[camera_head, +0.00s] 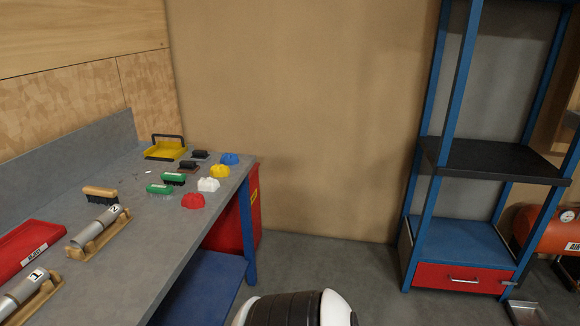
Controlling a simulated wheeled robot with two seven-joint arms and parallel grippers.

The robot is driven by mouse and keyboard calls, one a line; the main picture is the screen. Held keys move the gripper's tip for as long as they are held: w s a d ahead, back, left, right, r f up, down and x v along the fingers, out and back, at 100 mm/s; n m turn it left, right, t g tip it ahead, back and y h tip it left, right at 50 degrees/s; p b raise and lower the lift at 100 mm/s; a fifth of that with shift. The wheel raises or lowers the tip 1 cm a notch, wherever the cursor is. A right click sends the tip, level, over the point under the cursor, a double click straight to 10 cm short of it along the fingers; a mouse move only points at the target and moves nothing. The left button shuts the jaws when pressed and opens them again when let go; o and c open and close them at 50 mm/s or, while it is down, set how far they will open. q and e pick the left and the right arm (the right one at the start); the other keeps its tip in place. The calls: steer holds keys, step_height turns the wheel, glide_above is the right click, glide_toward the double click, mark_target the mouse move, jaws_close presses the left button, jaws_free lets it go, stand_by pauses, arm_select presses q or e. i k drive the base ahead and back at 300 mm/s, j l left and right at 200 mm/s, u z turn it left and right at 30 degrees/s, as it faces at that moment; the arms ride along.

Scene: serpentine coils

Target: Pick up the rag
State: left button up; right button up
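Several small crumpled shapes that look like rags lie along the right edge of the grey workbench (150,235). They are a blue one (229,159) at the back, then a yellow one (220,171), a white one (208,185) and a red one (193,201) nearest to me. They lie apart from one another, and nothing touches them from above. Neither of my grippers shows in the view. A rounded black and white part, likely mine, shows at the bottom middle.
Several brushes, one a green brush (160,189), and a yellow dustpan-like tray (165,149) lie left of the rags. Metal cylinders (96,226) on wooden stands and a red case (28,250) sit nearer. A blue shelf rack (462,235) stands right. Floor between is clear.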

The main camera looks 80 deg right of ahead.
mark_target(216, 172)
steer(key=z, duration=2.25)
steer(key=i+l+u, duration=0.2)
steer(key=i+l, duration=0.65)
steer(key=i, duration=0.15)
